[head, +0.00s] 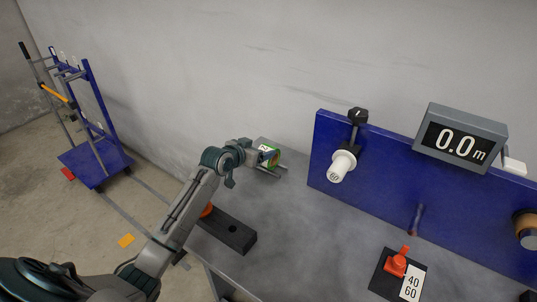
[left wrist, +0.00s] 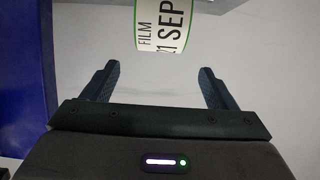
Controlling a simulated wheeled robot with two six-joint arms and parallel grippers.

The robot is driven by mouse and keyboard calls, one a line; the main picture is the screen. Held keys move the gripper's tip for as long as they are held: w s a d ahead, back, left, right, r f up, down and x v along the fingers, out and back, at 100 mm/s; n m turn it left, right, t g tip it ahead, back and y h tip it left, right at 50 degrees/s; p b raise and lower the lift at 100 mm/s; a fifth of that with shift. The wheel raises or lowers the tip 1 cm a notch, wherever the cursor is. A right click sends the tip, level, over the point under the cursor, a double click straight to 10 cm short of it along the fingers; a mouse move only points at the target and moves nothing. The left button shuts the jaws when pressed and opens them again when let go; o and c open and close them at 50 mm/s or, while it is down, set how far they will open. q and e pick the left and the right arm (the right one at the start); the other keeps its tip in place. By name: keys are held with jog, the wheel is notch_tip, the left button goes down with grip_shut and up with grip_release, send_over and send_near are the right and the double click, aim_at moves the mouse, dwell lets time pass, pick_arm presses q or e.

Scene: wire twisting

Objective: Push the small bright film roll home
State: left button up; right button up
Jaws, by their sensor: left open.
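The small film roll (left wrist: 165,24) has a white label with a green edge, reading "FILM" and "21 SEP". In the left wrist view it is at the top, cut off by the frame edge, just ahead of my left fingertips. In the head view the roll (head: 270,154) shows green, white and brown at the end of my left arm, partly hidden by the gripper. My left gripper (left wrist: 159,68) is open, with nothing between its fingers. In the head view the gripper (head: 272,163) is over the far left of the grey bench. My right gripper is not in view.
A blue panel (head: 384,190) carries a white spool (head: 341,167) on a black holder and a display (head: 461,140) reading 0.0 m. A black block (head: 229,231) with a hole and a red device (head: 398,262) lie on the bench (head: 315,245). A blue trolley (head: 95,163) stands left.

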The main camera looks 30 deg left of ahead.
aim_at(267, 148)
pick_arm(q)
jog(key=p+x, duration=0.1)
jog(key=x, duration=0.1)
jog(key=p+x, duration=0.1)
jog(key=x, duration=0.2)
jog(key=shift+d+f, duration=0.1)
jog(key=shift+f, duration=0.25)
jog(key=shift+w+d+f, duration=0.1)
jog(key=shift+w+f, duration=0.3)
jog(key=shift+w, duration=0.2)
jog(key=shift+r, duration=0.1)
jog(key=c, duration=1.1)
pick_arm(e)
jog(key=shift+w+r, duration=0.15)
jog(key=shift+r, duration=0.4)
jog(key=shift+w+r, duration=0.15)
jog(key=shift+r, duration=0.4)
